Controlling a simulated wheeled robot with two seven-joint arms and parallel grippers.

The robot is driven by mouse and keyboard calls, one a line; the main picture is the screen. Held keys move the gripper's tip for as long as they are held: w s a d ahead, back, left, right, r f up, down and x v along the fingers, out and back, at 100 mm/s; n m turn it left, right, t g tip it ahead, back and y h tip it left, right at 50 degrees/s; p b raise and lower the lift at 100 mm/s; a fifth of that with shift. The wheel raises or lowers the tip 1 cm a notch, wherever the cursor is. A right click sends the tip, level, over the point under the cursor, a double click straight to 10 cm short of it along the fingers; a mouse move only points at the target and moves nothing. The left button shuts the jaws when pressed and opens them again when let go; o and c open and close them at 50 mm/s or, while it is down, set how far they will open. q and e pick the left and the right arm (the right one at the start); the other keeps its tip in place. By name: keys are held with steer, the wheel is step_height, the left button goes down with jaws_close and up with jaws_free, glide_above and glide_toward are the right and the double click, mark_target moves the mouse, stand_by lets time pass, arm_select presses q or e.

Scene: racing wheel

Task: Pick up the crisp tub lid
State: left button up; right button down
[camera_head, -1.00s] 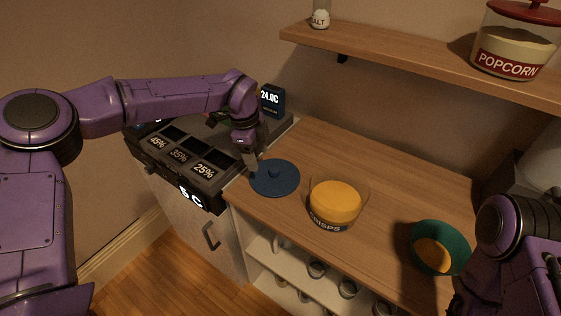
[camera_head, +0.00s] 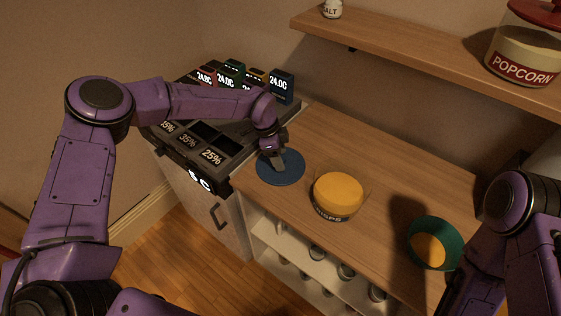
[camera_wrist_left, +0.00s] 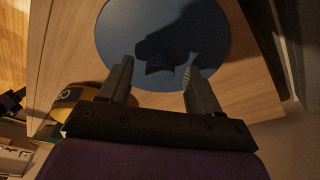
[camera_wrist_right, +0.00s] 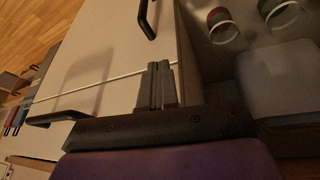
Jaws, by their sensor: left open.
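My left gripper (camera_head: 277,163) is over the lid.
A green bowl (camera_head: 434,243) with orange contents stands right on the counter (camera_head: 385,165). A dark tray unit (camera_head: 215,150) with percent labels and several small boxes stands left. A shelf (camera_head: 400,50) above holds a popcorn jar (camera_head: 520,50) and a salt shaker (camera_head: 332,9).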

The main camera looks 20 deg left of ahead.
arm_select(q)
steer(key=c, duration=1.1)
